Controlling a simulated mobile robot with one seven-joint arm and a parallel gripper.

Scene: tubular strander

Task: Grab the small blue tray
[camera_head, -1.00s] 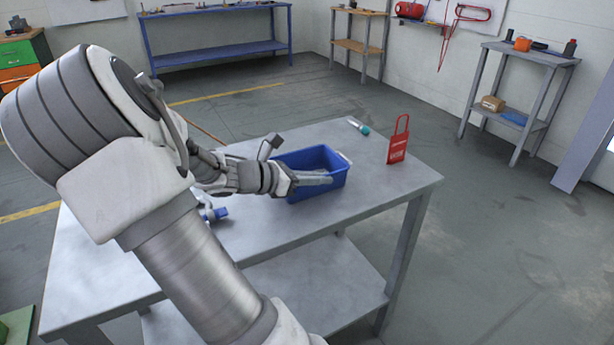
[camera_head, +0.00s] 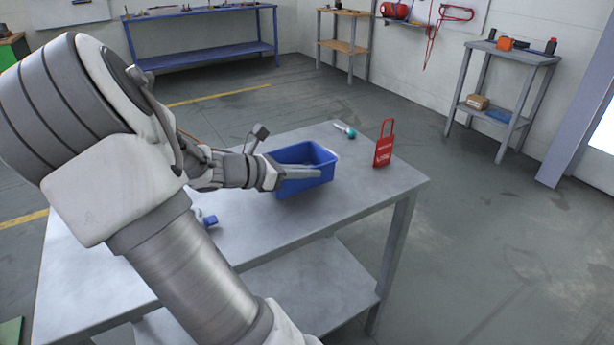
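The small blue tray (camera_head: 303,184) is an open, deep box at the far side of the grey metal table. My gripper (camera_head: 305,171) reaches it from the left, and a grey finger lies along the tray's near long wall at the rim. The gripper looks shut on the tray. The other finger is hidden. The tray seems slightly raised and a little tilted, though any gap beneath it is hard to see.
A blue and white object (camera_head: 207,219) lies near my arm. The table's right front is clear.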

